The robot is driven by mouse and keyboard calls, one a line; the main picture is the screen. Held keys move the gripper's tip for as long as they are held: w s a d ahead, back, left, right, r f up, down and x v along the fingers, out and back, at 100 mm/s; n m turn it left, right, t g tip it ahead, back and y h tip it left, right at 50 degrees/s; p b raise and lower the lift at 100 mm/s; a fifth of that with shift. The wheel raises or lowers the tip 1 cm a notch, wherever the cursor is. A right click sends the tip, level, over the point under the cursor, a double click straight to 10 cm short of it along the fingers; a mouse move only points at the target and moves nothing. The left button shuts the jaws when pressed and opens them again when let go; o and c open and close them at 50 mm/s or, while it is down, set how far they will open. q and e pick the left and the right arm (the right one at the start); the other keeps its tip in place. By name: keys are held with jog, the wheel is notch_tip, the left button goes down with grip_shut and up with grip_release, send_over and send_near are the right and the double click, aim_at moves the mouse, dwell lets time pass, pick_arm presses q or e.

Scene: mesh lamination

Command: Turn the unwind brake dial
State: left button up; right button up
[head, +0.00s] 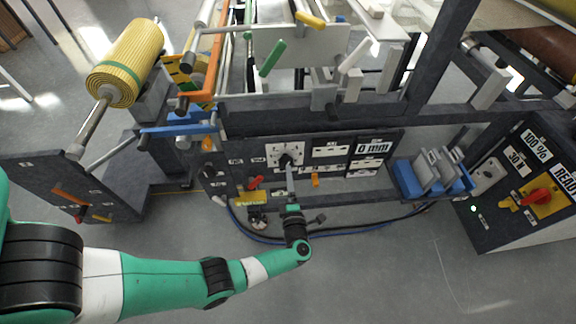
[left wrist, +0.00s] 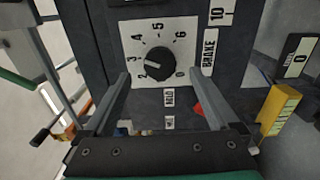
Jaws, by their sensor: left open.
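The brake dial is a round black knob (left wrist: 153,66) on a white plate (left wrist: 181,28) with numbers around it, beside a BRAKE label (left wrist: 209,50). Its pale mark appears to point to the left side of the scale, near 2 and 3. In the head view the knob (head: 285,160) is on the dark front panel. My left gripper (head: 289,172) is open just in front of it. In the left wrist view its two fingers (left wrist: 165,82) stand apart below the dial, one toward each side, with nothing between them. I cannot tell whether either touches the panel. My right gripper is not visible.
A red lever (head: 256,182) and an orange lever (head: 315,180) flank my left gripper. A yellow block (left wrist: 278,108) is right of the fingers in the left wrist view. A blue rack (head: 408,180) and a control box with a red knob (head: 536,197) stand to the right.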

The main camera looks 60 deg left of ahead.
pick_arm(q)
jog(key=v, duration=0.5)
jog(key=shift+d+p, duration=0.1)
jog(key=shift+p, duration=0.2)
jog(key=shift+r, duration=0.1)
